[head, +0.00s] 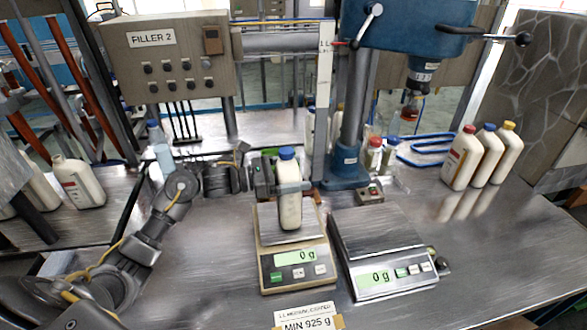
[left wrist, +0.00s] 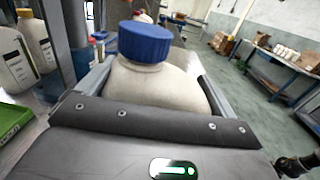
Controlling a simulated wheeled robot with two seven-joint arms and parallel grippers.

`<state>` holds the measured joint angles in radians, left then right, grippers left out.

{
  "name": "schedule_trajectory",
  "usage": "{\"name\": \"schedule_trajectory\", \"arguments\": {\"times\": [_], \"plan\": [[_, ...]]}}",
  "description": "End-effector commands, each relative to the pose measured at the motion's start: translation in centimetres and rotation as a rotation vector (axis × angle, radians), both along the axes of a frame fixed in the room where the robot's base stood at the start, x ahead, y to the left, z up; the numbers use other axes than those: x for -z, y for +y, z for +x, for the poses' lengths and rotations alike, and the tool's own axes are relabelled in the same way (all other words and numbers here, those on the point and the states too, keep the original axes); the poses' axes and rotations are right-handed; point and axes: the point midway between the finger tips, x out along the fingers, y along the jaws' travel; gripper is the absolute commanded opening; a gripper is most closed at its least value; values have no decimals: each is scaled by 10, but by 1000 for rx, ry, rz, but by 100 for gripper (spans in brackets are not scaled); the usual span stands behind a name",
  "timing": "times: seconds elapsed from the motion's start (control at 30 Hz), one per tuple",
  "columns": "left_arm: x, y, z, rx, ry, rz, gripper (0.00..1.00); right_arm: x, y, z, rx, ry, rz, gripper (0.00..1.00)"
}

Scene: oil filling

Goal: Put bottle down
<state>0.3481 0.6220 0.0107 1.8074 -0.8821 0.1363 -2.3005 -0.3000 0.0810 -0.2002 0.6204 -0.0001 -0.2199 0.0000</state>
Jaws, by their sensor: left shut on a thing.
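A cream bottle with a blue cap (head: 290,208) is upright over the pan of the left scale (head: 264,240). That scale's display reads 0 g, and I cannot see a gap under the bottle. My left gripper (head: 289,187) comes in from the left and is shut around the bottle's upper body. In the left wrist view the bottle's shoulder and blue cap (left wrist: 145,42) show between the fingers (left wrist: 150,118); its lower part is hidden there. My right gripper is not in view.
A second scale (head: 380,238) stands just right, its pan empty, also reading 0 g. A blue drill-press-like stand (head: 345,170) rises behind. Several capped bottles (head: 485,158) stand at the right. A label reading MIN 925 g (head: 307,319) is in front.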

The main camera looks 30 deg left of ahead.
Motion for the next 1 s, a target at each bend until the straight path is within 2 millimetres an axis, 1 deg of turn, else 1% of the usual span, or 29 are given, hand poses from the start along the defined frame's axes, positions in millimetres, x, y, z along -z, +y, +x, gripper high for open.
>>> {"name": "schedule_trajectory", "arguments": {"times": [0.03,0.27,0.47,0.5,0.53,0.73,0.87,0.9,1.0], "plan": [[-1,0,0,-1,-3,-4,21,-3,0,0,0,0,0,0],[1,0,0,-1,-5,-2,21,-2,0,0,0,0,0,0],[5,0,0,-1,-6,-1,21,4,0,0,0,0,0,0],[5,0,0,0,-1,1,97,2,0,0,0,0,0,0],[5,0,0,0,-1,1,100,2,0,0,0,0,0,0],[5,0,0,0,-1,1,100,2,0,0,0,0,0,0],[2,1,-1,-1,0,0,100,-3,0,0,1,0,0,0],[6,6,-4,-2,0,3,100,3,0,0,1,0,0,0],[8,19,-15,-2,0,5,100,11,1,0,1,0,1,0]]}}
